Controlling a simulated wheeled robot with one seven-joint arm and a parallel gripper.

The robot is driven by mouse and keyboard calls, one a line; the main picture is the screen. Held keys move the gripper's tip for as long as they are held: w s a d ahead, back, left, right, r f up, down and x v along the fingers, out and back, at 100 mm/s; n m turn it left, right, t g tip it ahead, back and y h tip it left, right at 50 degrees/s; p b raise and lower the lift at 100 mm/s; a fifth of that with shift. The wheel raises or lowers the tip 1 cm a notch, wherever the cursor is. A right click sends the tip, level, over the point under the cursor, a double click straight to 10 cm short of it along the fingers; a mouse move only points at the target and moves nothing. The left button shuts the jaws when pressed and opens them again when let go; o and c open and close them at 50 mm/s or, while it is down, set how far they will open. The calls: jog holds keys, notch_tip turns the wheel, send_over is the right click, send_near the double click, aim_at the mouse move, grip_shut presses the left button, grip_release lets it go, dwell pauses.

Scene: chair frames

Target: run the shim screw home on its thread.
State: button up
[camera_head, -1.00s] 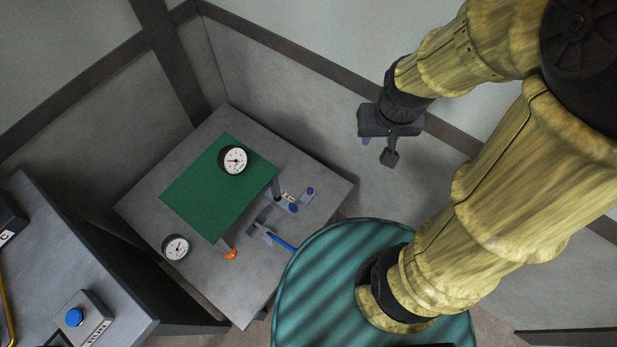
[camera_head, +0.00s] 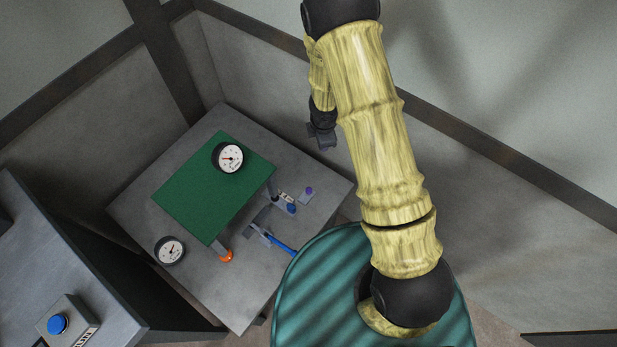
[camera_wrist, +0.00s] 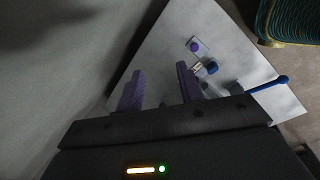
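A small plate with a purple knob (camera_head: 309,190) lies at the right of the grey table. Beside it is a blue knob (camera_head: 291,208) on a small labelled block. Which one is the shim screw I cannot tell; no thread is readable at this size. Both also show in the wrist view, the purple knob (camera_wrist: 194,46) above the blue knob (camera_wrist: 212,67). My gripper (camera_head: 321,137) hangs above and beyond the table's back right edge, apart from both. In the wrist view its two purple fingers (camera_wrist: 156,80) stand apart with nothing between them.
The grey table (camera_head: 245,310) carries a green panel (camera_head: 195,200), two dial gauges (camera_head: 228,158) (camera_head: 169,251), an orange knob (camera_head: 226,257) and a blue-handled lever (camera_head: 283,246). A side bench with a blue button (camera_head: 57,323) stands at left. Walls close in behind.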

jog(key=s+a+f+n, duration=0.1)
jog(key=f+n, duration=0.1)
jog(key=f, duration=0.3)
jog(key=s+a+f+n+g, duration=0.1)
jog(key=s+f+n, duration=0.1)
jog(key=f, duration=0.3)
jog(key=s+a+f+n+g+b, duration=0.1)
jog(key=a+f+n, duration=0.1)
jog(key=f+n, duration=0.2)
jog(key=shift+s+f, duration=0.35)
jog(key=shift+f, duration=0.15)
jog(key=shift+f, duration=0.15)
